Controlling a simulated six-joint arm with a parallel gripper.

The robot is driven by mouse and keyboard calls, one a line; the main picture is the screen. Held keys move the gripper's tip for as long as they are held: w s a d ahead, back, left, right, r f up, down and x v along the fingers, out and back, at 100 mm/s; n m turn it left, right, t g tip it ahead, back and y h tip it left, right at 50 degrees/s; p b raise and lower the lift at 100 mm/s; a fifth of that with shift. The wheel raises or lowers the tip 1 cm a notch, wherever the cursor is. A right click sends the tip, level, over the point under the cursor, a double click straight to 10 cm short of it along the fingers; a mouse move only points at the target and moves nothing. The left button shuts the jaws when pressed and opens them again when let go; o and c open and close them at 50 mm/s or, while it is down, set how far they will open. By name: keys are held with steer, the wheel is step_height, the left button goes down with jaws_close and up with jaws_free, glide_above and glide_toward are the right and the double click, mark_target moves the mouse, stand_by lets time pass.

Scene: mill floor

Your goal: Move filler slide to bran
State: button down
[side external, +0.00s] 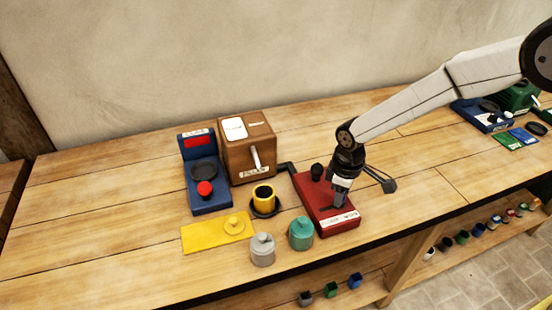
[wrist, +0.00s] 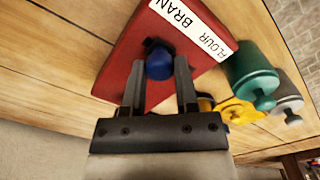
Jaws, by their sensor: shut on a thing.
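The red filler base (side external: 312,201) stands on the bench right of centre, with a white label on its front edge. In the wrist view the label (wrist: 195,25) reads FLOUR and BRAN. The blue slide knob (wrist: 159,62) rises from the red top behind the label. My gripper (side external: 339,203) is down over the red base, and in the wrist view its fingers (wrist: 160,78) are shut on the knob from both sides. The knob is hidden in the side view. The slide's track is hidden, so I cannot tell exactly which word it lines up with.
Left of the base stand a teal lidded jar (side external: 301,234), a grey jar (side external: 263,249) and a yellow cup (side external: 263,197) on a dark saucer. Behind are a brown box (side external: 248,150) with a lever and a blue scale (side external: 208,175).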

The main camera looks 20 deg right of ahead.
mark_target(346, 203)
steer(key=shift+d, duration=1)
steer(key=shift+c, duration=1.8)
jaws_free()
steer(key=shift+a+r, duration=0.1)
steer(key=shift+r, duration=0.35)
step_height(346, 203, up, 7)
